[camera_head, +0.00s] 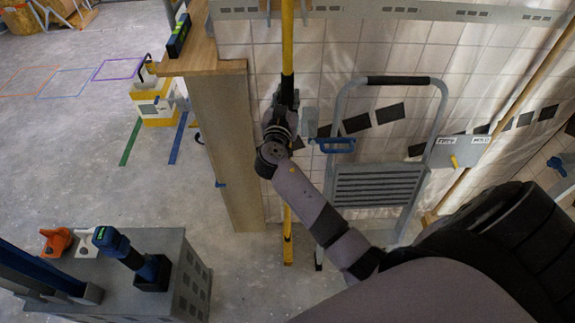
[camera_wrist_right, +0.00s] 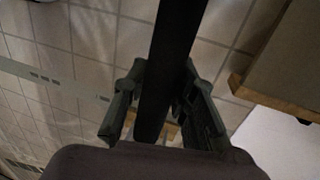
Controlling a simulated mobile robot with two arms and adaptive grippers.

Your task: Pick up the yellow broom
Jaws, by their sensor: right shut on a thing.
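The yellow broom (camera_head: 287,45) stands about upright against the tiled wall, with a black grip section on its yellow handle. Its lower end shows near the floor below my arm. My right gripper (camera_head: 284,103) is shut on the black section. In the right wrist view, the dark handle (camera_wrist_right: 168,60) runs between the two fingers of the right gripper (camera_wrist_right: 160,95). The broom's top is cut off by the head view's edge, and my wrist hides part of the handle. My left gripper is not in view.
A wooden partition (camera_head: 232,145) stands just left of the broom. A grey folding step ladder (camera_head: 375,190) leans at the right, with a wooden pole (camera_head: 520,85) beyond it. A metal rail (camera_head: 400,10) crosses the wall. A grey box (camera_head: 185,285) with tools stands at lower left.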

